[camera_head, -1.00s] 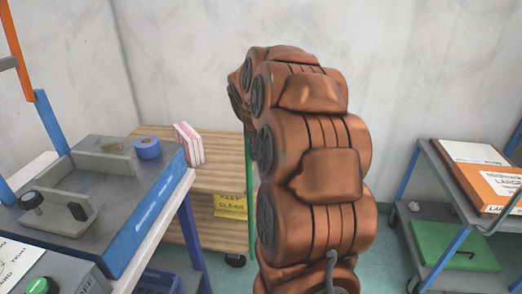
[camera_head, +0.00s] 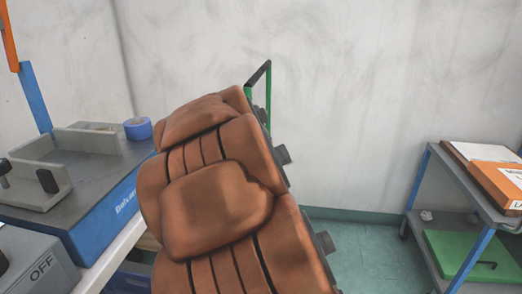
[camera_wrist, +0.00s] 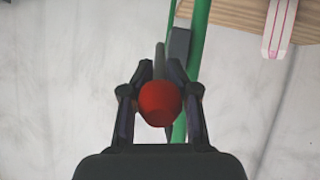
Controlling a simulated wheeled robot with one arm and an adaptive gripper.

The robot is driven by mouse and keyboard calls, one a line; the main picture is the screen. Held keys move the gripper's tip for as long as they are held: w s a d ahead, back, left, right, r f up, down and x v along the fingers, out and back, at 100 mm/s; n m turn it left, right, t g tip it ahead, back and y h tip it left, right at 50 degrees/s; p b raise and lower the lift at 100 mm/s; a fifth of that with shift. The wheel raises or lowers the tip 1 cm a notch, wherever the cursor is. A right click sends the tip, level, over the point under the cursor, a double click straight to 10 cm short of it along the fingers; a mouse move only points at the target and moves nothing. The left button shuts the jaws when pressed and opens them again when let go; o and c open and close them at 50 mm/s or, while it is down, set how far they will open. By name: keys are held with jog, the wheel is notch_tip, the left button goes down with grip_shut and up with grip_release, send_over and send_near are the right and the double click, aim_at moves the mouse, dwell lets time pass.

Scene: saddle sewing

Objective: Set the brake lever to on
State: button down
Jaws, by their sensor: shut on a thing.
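The brake lever shows in the wrist view as a round red knob (camera_wrist: 159,102) with a grey flat shaft (camera_wrist: 160,62) behind it. My gripper (camera_wrist: 160,92) is shut on the red knob, with one dark finger on each side. The lever lies close to a green post (camera_wrist: 198,45), and a dark grey piece (camera_wrist: 179,45) sits between them. In the head view my brown padded arm hides the gripper and lever. No on or off mark by the lever is visible.
The wrist view shows a wooden shelf edge (camera_wrist: 235,14) and a pink-striped object (camera_wrist: 279,28). A shelf cart (camera_head: 460,195) stands right. Open floor (camera_head: 365,255) lies between my arm and that cart.

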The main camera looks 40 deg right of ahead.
jog(key=shift+s+a+f+b, duration=0.1)
jog(key=shift+a+f+b, duration=0.05)
jog(key=shift+f+b, duration=0.4)
jog(key=shift+s+a+f+b, duration=0.2)
jog(key=shift+f+b, duration=0.2)
jog(key=shift+f, duration=0.25)
jog(key=shift+s+a+f+b, duration=0.1)
jog(key=shift+a+f+b, duration=0.05)
jog(key=shift+f+b, duration=0.4)
jog(key=shift+f, duration=0.2)
jog(key=shift+w, duration=0.1)
dwell(0.6)
jog(key=c, duration=1.2)
grip_release()
jog(key=shift+r, duration=0.1)
jog(key=shift+v, duration=6.05)
